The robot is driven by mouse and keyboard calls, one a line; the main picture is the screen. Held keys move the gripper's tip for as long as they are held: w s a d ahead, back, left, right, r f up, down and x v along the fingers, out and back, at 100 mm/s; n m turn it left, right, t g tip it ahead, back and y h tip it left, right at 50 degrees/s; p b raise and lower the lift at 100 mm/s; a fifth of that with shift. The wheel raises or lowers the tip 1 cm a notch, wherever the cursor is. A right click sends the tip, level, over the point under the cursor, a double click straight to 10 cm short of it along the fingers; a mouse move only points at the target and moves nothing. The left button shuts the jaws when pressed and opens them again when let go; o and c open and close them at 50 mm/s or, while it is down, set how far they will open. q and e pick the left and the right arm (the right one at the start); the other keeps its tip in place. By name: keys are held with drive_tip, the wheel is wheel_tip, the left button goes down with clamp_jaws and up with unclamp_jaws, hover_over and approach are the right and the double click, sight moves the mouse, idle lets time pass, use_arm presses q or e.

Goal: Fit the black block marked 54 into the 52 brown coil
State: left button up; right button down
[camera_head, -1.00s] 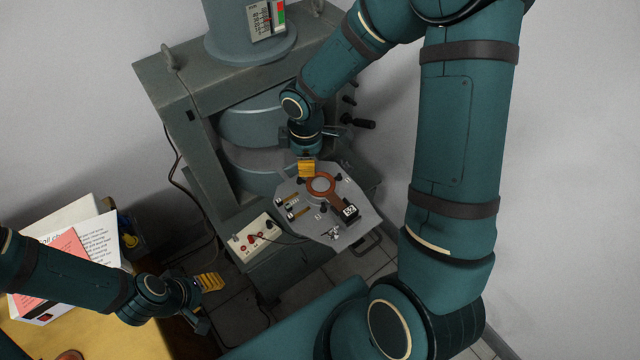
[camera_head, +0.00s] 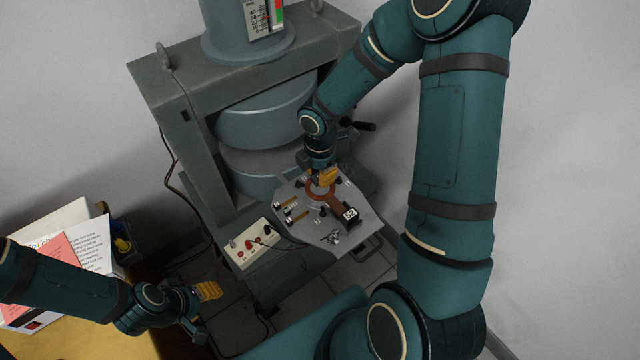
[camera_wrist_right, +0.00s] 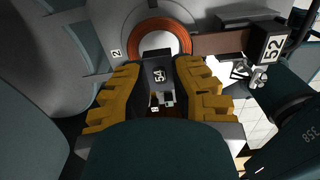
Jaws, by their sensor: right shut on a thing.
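The black block marked 54 (camera_wrist_right: 158,75) is held between the yellow fingers of my right gripper (camera_wrist_right: 160,95) in the right wrist view. The 52 brown coil (camera_wrist_right: 187,42) is a ring just beyond the block, with a brown arm running to a black box marked 52 (camera_wrist_right: 270,48). In the head view my right gripper (camera_head: 323,176) is over the far side of the coil (camera_head: 311,194) and partly covers it. The block is hidden there, and its height above the coil is unclear. My left gripper (camera_head: 206,300) is low at left, away from the coil; its opening is unclear.
The coil lies on a grey plate (camera_head: 300,226) in front of a large magnet (camera_head: 262,115) in a grey frame. Plugs and small metal parts sit on the plate. A white socket box (camera_head: 250,243) is beside it. A desk with papers (camera_head: 70,255) is at left.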

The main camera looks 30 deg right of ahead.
sight(320, 188)
drive_tip(key=shift+f+b, duration=0.55)
drive_tip(key=shift+f, duration=1.15)
drive_tip(key=shift+f, duration=0.2)
drive_tip(key=c, duration=1)
unclamp_jaws()
drive_tip(key=shift+r, duration=0.15)
wheel_tip(320, 188, up, 12)
drive_tip(key=p, duration=0.3)
drive_tip(key=shift+p, duration=0.4)
drive_tip(key=shift+s, duration=0.1)
